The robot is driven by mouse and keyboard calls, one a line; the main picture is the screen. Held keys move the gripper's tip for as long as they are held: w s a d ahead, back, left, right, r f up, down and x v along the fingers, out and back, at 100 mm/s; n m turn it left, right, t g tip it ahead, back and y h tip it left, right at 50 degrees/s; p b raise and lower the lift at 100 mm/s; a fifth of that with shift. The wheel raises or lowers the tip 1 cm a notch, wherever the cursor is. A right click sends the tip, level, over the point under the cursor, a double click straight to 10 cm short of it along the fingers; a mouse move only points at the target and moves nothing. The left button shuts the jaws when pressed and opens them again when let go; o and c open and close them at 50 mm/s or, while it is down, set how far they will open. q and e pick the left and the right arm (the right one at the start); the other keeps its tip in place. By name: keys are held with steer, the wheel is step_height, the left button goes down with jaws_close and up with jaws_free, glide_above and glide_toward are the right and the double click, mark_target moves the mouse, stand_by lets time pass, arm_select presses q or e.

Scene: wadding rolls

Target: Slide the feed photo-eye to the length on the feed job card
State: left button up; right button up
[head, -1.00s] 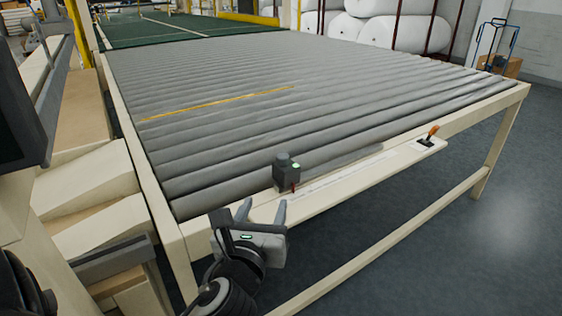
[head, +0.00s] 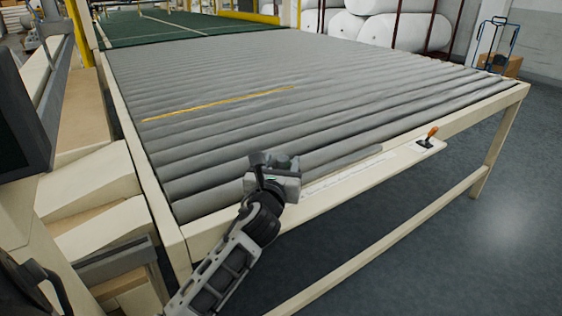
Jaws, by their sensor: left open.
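My left gripper (head: 276,163) is open at the near edge of the roller table, over the left part of the pale ledge (head: 318,200). It covers the spot where the dark photo-eye with its green light stood, so I cannot clearly tell the photo-eye from the gripper or see whether they touch. A white scale strip (head: 345,174) runs along the ledge to the right of the gripper. No job card can be made out. My right gripper is not in view.
A small orange-handled lever (head: 432,132) stands at the ledge's right end. Grey rollers (head: 300,90) fill the table behind, with a yellow line across them. White wadding rolls (head: 390,30) are stacked at the back. The floor at right is clear.

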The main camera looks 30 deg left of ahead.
arm_select(q)
steer(key=shift+w+a, duration=0.15)
steer(key=shift+w, duration=0.15)
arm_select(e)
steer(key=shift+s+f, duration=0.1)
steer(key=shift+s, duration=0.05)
